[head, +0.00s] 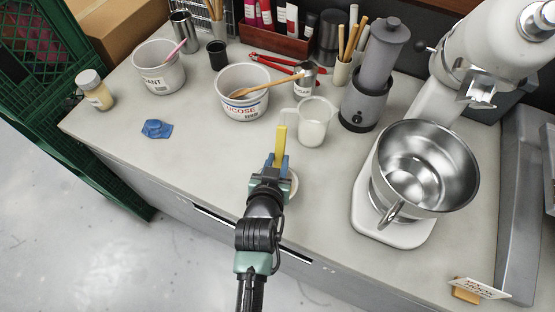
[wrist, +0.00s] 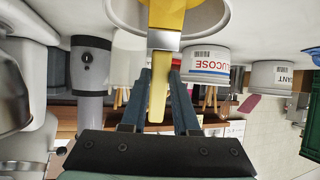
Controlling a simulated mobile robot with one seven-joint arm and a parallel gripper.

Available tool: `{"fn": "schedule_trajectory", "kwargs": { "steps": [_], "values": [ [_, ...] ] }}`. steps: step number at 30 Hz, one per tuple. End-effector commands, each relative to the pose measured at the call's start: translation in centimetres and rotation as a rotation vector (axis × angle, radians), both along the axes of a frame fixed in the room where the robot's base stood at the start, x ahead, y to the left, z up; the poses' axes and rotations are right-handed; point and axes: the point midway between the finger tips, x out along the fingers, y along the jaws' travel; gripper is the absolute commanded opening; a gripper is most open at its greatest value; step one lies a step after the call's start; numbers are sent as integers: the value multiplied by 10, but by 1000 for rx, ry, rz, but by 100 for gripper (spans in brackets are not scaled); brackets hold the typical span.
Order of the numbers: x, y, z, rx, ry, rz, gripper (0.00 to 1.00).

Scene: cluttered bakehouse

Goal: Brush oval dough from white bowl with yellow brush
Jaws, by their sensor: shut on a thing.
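My gripper (head: 279,163) is shut on the yellow brush (head: 280,143), whose handle sticks up between the fingers in the head view. In the wrist view, which is upside down, the brush handle (wrist: 158,88) lies between the fingertips, with a metal ferrule and a wide yellow head. The white bowl (head: 294,186) is mostly hidden behind my gripper in the head view; its rim and side (wrist: 122,14) show behind the brush head in the wrist view. I cannot tell whether brush and bowl touch. The oval dough is not visible in either view.
A white jug (head: 312,122) and the glucose tub (head: 245,107) with a wooden spoon stand beyond my gripper. A mixer with a steel bowl (head: 425,166) stands to the right, beside a grey grinder (head: 367,92). A blue cloth (head: 156,129) lies left. The counter's left front is clear.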

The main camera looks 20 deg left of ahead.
Motion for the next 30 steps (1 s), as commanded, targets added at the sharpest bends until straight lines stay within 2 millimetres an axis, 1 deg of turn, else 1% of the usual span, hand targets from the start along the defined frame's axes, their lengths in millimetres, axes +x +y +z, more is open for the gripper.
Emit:
{"fn": "schedule_trajectory", "kwargs": {
  "steps": [5,27,30],
  "values": [
    [0,0,11,0,-1,0,0],
    [0,0,86,1,0,0,0],
    [0,0,94,0,0,0,0]
  ]
}}
